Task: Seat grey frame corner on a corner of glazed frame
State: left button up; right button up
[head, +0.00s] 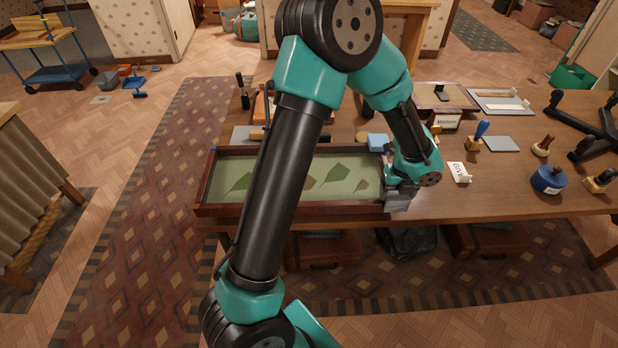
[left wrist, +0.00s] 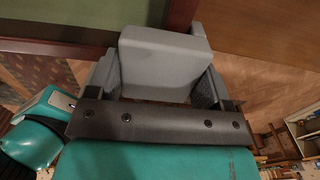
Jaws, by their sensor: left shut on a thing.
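The glazed frame (head: 330,209) lies flat along the table's front left, with a dark red-brown rim and leaves on a green ground. My left gripper (head: 399,197) is at its near right corner, shut on the grey frame corner (left wrist: 165,55). In the left wrist view the grey frame corner sits between the two fingers and overlaps the end of the frame's rim (left wrist: 181,14). I cannot tell whether it is fully seated or only against the rim. My left arm hides part of the frame. My right gripper is not in view.
A blue block (head: 377,142) lies behind the frame. A GIVE card (head: 459,172), a blue-handled stamp (head: 479,132) and a dark blue pot (head: 548,180) stand to the right.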

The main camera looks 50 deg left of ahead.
pick_arm(q)
jog(key=shift+f, duration=0.3)
dwell(0.4)
dwell(1.0)
jog(key=o, duration=0.8)
jog(key=shift+c, duration=0.2)
jog(key=shift+r, duration=1.75)
jog(key=shift+o, duration=0.8)
jog(key=shift+c, duration=0.8)
jog(key=shift+r, duration=0.1)
